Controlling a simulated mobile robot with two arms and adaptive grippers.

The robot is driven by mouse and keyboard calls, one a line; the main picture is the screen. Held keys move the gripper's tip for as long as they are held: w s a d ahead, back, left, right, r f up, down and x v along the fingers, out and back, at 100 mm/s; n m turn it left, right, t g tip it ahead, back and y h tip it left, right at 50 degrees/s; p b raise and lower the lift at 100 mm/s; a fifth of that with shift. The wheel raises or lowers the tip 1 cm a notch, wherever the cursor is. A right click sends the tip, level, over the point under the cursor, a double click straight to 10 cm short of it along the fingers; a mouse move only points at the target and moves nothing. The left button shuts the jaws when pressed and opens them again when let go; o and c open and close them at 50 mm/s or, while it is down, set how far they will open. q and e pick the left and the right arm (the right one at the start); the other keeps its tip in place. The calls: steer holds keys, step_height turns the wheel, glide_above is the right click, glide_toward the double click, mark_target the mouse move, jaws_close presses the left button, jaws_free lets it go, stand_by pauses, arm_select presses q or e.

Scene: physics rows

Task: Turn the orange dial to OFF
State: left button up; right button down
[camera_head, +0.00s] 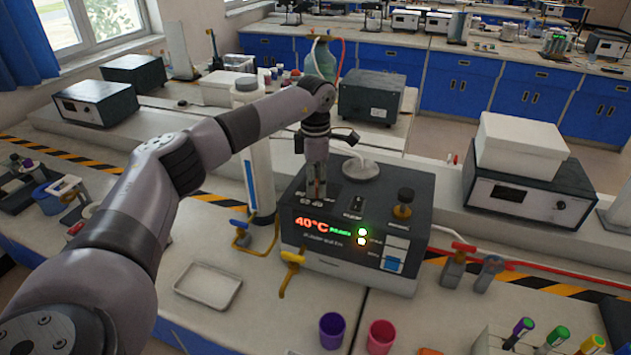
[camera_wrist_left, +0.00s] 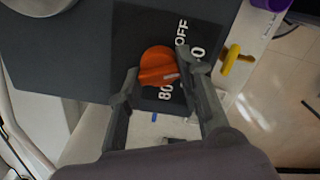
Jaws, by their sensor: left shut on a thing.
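The orange dial (camera_wrist_left: 158,64) sits on a black plate on the heater unit (camera_head: 330,268). White marks OFF, 80 and a partly covered number ending in 0 show around it in the left wrist view. A pale mark on the dial faces right and slightly down, between the 80 and the covered number. My left gripper (camera_wrist_left: 159,72) has its fingers on both sides of the dial and is shut on it. In the head view my left gripper (camera_head: 316,192) points down onto the unit's top and hides the dial. The display reads 40°C. My right gripper is not in view.
A white tray (camera_head: 208,286), a purple cup (camera_head: 332,329) and a pink cup (camera_head: 380,338) are in front.

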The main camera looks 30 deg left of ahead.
mark_target(316, 183)
arm_select(q)
steer(key=n, duration=0.4)
steer(key=shift+r, duration=0.1)
steer(key=shift+n, duration=2.2)
steer(key=o, duration=1.2)
steer(key=shift+d, duration=0.1)
steer(key=shift+r, duration=0.1)
step_height(316, 183, up, 12)
steer(key=shift+f, duration=0.1)
steer(key=shift+f, duration=0.1)
